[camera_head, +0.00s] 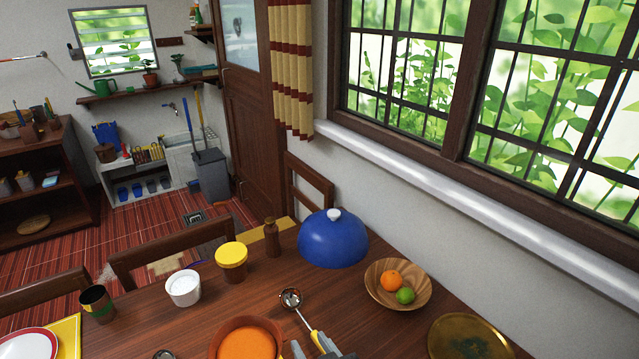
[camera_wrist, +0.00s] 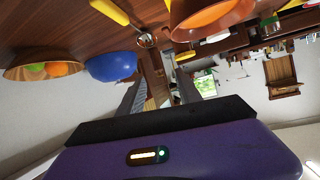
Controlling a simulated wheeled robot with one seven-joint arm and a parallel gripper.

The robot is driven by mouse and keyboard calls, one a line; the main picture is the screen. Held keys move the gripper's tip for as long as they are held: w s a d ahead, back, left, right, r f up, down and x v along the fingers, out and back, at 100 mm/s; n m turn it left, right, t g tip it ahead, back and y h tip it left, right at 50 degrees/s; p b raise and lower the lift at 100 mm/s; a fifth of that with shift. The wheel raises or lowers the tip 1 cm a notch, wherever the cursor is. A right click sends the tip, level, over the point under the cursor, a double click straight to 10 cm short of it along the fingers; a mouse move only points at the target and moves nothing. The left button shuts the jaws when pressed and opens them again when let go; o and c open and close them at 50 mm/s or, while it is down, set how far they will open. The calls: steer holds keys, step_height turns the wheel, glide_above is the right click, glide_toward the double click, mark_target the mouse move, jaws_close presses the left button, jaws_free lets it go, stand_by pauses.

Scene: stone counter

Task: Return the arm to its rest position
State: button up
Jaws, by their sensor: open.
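My gripper (camera_head: 312,346) shows at the bottom edge of the head view, low over the wooden table. In the wrist view, which is upside down, my gripper (camera_wrist: 158,80) has its two grey fingers apart, with nothing seen held between them. A ladle (camera_head: 291,299) with a yellow handle lies on the table by the fingers in the head view. It also shows in the wrist view (camera_wrist: 145,40), beyond the fingertips. Most of my arm is out of view.
An orange-filled bowl (camera_head: 216,354) stands just left of my gripper. A blue dome lid (camera_head: 332,240), a wooden fruit bowl (camera_head: 373,293) and a brass plate (camera_head: 431,346) stand to the right. A yellow-lidded jar (camera_head: 232,262) and white cup (camera_head: 184,288) stand behind left. The window wall bounds the right.

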steer(key=s+d+r+m+t+h, duration=0.25)
steer(key=s+d+r, duration=0.25)
steer(key=s+d, duration=0.6)
steer(key=s+d+r+m+t+h, duration=0.1)
steer(key=s+d+r+t, duration=0.45)
steer(key=s, duration=0.95)
steer(key=s+d+f+g+h, duration=0.2)
steer(key=s+d+g, duration=0.3)
steer(key=s, duration=0.5)
steer(key=shift+f, duration=0.15)
steer(key=shift+m, duration=0.25)
